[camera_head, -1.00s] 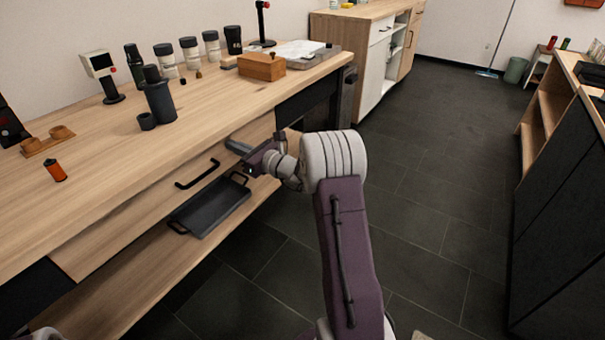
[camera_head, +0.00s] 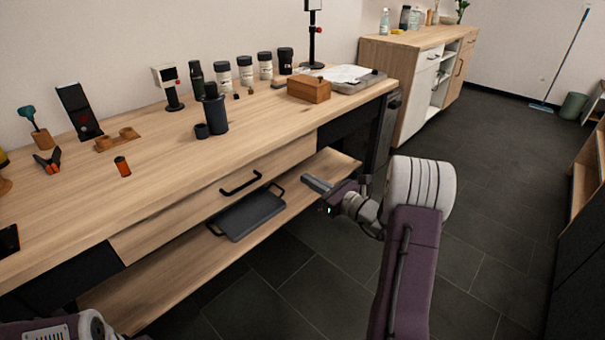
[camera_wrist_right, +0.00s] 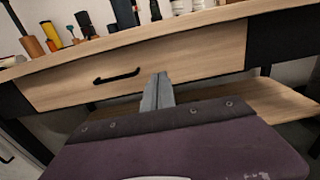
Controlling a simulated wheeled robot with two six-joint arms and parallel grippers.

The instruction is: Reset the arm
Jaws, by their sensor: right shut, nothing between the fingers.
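My right gripper (camera_head: 317,184) is in front of the workbench, at about the height of its lower shelf in the head view. Its fingers are together with nothing between them. In the right wrist view the closed fingers (camera_wrist_right: 157,93) point toward the wooden drawer (camera_wrist_right: 150,65) with its black handle (camera_wrist_right: 117,77). The drawer is closed. A purple and white part of my left arm (camera_head: 60,328) shows at the bottom left corner of the head view; the left gripper itself is not visible.
A dark tray (camera_head: 246,215) lies on the lower shelf (camera_head: 150,290). The bench top (camera_head: 160,165) holds a dark bottle (camera_head: 215,112), several jars, a wooden box (camera_head: 309,89) and tools. A cabinet (camera_head: 425,85) stands behind. Dark floor (camera_head: 490,210) is free at right.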

